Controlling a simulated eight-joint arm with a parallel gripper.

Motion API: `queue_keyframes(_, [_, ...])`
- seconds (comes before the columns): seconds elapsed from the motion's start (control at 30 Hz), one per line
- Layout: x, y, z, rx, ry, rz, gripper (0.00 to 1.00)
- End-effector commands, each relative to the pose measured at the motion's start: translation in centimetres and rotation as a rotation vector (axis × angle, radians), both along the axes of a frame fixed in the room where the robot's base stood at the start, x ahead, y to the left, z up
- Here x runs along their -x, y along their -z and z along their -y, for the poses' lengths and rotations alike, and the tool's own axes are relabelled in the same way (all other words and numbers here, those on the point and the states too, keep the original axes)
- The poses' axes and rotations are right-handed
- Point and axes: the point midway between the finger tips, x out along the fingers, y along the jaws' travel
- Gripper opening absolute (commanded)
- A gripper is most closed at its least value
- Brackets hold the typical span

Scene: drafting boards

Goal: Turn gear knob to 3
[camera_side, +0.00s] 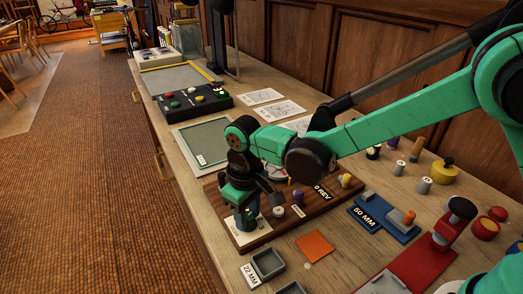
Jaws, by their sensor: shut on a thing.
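A dark brown wooden board (331,200) lies across the bench, with several small knobs and labels, one reading "0 REV". A white plate (241,238) with dark marks sits at its near left end. My gripper (246,219) points down over this plate and is shut on what looks like the gear knob. The jaws hide most of the knob, and I cannot read which number it is at.
A purple-topped knob (298,197) and a yellow knob (345,181) stand on the board. An orange square (314,246) and a grey tray (267,264) lie in front. A blue "50 MM" block (383,219) is to the right. Papers (279,109) lie behind.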

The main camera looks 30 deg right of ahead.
Motion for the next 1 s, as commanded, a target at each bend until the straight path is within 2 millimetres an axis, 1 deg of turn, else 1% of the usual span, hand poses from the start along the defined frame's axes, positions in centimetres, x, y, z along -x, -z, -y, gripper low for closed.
queue_keyframes(0.7, [-0.05, -0.03, -0.02, -0.001, 0.679, 0.002, 0.0])
queue_keyframes(1.0, [-0.05, -0.03, -0.01, -0.001, 0.943, 0.002, 0.0])
